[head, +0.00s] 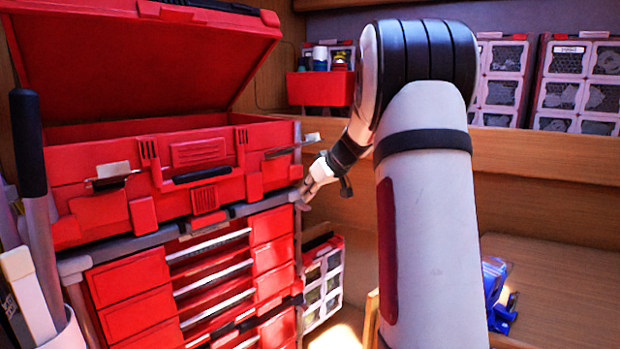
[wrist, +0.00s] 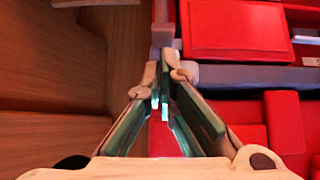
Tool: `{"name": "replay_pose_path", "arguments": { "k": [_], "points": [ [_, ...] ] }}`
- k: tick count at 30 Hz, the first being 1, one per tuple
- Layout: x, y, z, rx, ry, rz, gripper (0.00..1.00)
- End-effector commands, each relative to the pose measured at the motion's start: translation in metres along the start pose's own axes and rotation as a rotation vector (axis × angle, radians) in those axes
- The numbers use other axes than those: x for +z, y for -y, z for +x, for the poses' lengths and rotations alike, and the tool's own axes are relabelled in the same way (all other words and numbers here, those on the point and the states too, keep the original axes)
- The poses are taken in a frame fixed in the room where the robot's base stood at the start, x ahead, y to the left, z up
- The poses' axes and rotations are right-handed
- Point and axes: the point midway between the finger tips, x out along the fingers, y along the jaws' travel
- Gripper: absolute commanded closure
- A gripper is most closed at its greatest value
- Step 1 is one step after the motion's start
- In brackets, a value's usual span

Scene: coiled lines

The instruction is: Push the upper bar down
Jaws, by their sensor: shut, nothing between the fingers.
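A red tool chest (head: 195,160) stands at the left in the head view, its lid (head: 135,60) raised. A grey bar (head: 265,206) runs across its front, between the upper box and the drawers. I cannot tell for sure that this is the upper bar. My gripper (head: 304,200) is at the chest's right front corner, close to this bar's right end. In the wrist view, my gripper (wrist: 163,95) has its fingers together and empty. The grey bar (wrist: 255,78) shows there to the right of the fingertips, below a red panel (wrist: 235,30). Contact is unclear.
Metal latches (head: 110,176) stick out from the upper box. Red drawers (head: 210,270) lie below the bar. A red bin (head: 320,88) and organizers (head: 580,85) stand on the shelf behind. A blue object (head: 497,290) lies at the lower right. Wooden panelling (wrist: 60,60) is left of the fingers.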

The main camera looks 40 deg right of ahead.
Motion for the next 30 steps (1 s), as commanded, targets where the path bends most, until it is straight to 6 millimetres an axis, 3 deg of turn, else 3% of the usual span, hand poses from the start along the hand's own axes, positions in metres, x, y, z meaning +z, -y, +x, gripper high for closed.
{"name": "replay_pose_path", "arguments": {
  "k": [17, 30],
  "points": [
    [0.006, 0.000, 0.007, 0.001, 0.000, 0.000, 1.00],
    [0.025, 0.001, 0.026, 0.000, 0.001, 0.000, 1.00]
  ]
}}
